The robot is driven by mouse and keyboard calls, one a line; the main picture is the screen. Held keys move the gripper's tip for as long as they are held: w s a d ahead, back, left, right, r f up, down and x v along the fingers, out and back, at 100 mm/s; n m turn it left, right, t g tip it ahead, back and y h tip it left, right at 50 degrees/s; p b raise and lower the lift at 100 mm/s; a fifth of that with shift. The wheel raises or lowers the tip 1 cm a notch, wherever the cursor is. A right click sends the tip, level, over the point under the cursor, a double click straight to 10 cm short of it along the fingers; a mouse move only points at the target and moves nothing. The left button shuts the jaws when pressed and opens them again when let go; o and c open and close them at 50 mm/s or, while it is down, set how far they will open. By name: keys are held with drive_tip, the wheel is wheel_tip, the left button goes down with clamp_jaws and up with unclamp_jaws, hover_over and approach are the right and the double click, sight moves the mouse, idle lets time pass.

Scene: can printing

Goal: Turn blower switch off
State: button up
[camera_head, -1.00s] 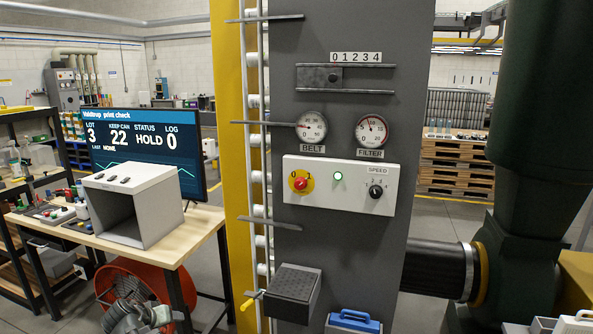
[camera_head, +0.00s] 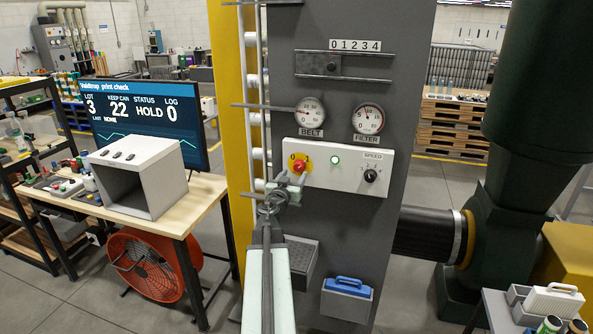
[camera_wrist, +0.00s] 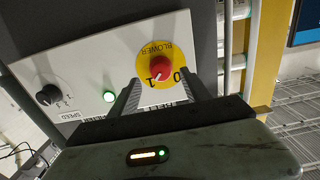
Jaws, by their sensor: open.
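The blower switch (camera_head: 299,166) is a red knob on a yellow round plate, at the left end of the white control panel (camera_head: 330,182). In the wrist view the knob (camera_wrist: 161,69) sits above the "BLOWER" plate's 0 and 1 marks, and its white pointer is turned toward the 1. My gripper (camera_head: 290,179) is in front of the panel, just below the knob. In the wrist view its two fingers (camera_wrist: 162,90) are apart, one on each side of the knob's lower side, with nothing between them. I cannot tell whether they touch the panel.
A lit green lamp (camera_head: 336,160) and a black speed knob (camera_head: 370,175) are right of the switch. Belt (camera_head: 311,112) and filter (camera_head: 367,120) gauges are above. A grey box (camera_head: 301,256) and a blue-handled caddy (camera_head: 347,290) are below. Thin rods stick out at the left.

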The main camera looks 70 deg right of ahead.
sight(298, 168)
drive_tip(key=d, duration=0.5)
drive_tip(key=shift+w, duration=0.15)
clamp_jaws()
